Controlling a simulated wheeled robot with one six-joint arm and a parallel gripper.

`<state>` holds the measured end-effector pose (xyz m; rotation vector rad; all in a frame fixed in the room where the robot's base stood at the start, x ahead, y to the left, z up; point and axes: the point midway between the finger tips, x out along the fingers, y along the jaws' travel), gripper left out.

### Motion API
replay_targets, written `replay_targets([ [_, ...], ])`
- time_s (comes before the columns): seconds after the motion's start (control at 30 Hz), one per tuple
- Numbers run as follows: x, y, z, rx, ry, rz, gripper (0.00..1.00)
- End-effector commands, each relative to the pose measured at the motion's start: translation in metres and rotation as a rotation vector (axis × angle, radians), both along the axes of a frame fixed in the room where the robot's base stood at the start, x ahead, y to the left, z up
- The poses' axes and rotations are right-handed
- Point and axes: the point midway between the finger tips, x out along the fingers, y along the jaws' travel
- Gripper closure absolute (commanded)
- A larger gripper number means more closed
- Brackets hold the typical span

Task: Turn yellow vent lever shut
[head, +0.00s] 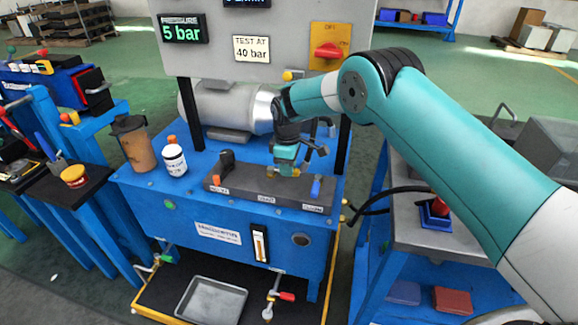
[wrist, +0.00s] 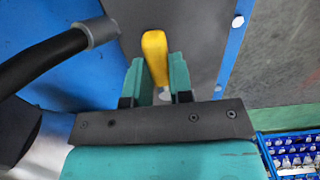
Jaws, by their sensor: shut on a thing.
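The yellow vent lever (wrist: 155,48) stands between the two teal fingers of my gripper (wrist: 157,82) in the wrist view, its rounded end reaching past the fingertips. My gripper is shut on it. In the head view my gripper (head: 286,162) is low over the dark valve block (head: 245,188) on the blue bench, at the middle position. There the lever is mostly hidden by the gripper, so its angle is hard to tell.
A white bottle (head: 174,160) and a brown jug (head: 135,145) are on the bench's left. A silver cylinder (head: 225,105) and the gauge panel (head: 240,50) stand behind.

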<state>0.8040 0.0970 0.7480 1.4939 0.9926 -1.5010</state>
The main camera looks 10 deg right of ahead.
Motion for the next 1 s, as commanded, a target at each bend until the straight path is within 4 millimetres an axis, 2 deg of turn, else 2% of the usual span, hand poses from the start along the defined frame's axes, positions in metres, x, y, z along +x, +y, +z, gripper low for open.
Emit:
replay_targets([
  [0.03,0.004,0.001,0.003,0.007,-0.017,0.003,1.00],
  [0.07,0.004,0.001,0.004,0.007,-0.017,0.003,0.72],
  [0.13,0.004,0.001,0.003,0.007,-0.015,0.002,0.56],
  [0.17,0.004,0.001,0.003,0.006,-0.014,0.002,0.53],
  [0.43,0.002,-0.001,0.002,0.004,-0.007,0.000,0.53],
  [0.57,0.002,-0.001,0.008,0.004,-0.007,0.000,0.53],
  [0.77,0.002,-0.004,0.033,0.004,-0.008,-0.004,0.53],
  [1.0,0.004,-0.009,0.075,0.006,-0.014,-0.011,0.53],
])
